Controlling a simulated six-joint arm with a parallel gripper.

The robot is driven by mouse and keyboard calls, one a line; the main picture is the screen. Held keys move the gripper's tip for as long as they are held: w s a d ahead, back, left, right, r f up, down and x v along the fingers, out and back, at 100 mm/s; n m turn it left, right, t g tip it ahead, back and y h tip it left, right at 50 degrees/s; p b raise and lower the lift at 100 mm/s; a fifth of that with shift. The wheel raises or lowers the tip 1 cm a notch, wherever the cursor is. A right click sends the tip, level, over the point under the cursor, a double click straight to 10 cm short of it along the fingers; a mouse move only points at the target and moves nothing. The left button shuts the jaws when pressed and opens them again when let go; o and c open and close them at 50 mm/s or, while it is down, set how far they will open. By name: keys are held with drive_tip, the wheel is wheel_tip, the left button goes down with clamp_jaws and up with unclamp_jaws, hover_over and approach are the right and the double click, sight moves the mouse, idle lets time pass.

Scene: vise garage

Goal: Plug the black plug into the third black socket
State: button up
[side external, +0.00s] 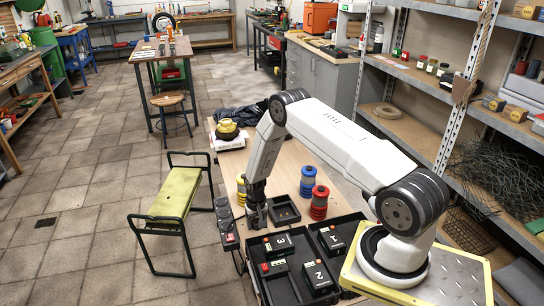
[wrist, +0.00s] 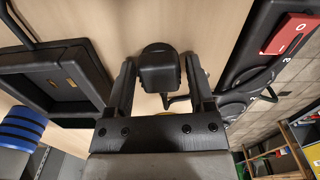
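The black plug (wrist: 160,68) shows in the wrist view between the two fingers of my gripper (wrist: 160,78), with its cord trailing down and right. Narrow gaps show between the plug and each finger, so my gripper looks open around it. In the side view my gripper (side external: 256,218) points down at the wood table, and the plug cannot be made out there. The black socket strip (side external: 227,222) lies to the left of my gripper in the side view. In the wrist view the strip (wrist: 238,72) is at the right, with round sockets, a digit 3 and a red switch.
A small square black tray (side external: 295,217) lies right of my gripper; it also shows in the wrist view (wrist: 92,100). Black trays hold numbered blocks (side external: 317,277) in front. A yellow-green bench (side external: 175,192) stands left of the table.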

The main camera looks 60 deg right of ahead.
clamp_jaws()
drive_tip(key=shift+r, duration=0.15)
drive_tip(key=shift+r, duration=0.75)
drive_tip(key=s+a+r, duration=0.1)
drive_tip(key=s+r, duration=0.2)
drive_tip(key=s+a+r, duration=0.2)
drive_tip(key=s+r, duration=0.2)
drive_tip(key=s+a+r, duration=0.1)
drive_tip(key=s+r, duration=0.2)
drive_tip(key=s, duration=0.1)
drive_tip(key=shift+a+r, duration=0.15)
drive_tip(key=shift+s+a+r, duration=0.2)
drive_tip(key=shift+s+r, duration=0.05)
drive_tip(key=shift+s, duration=0.25)
drive_tip(key=shift+s+a+r, duration=0.15)
drive_tip(key=shift+s+r, duration=0.05)
drive_tip(key=shift+s, duration=0.3)
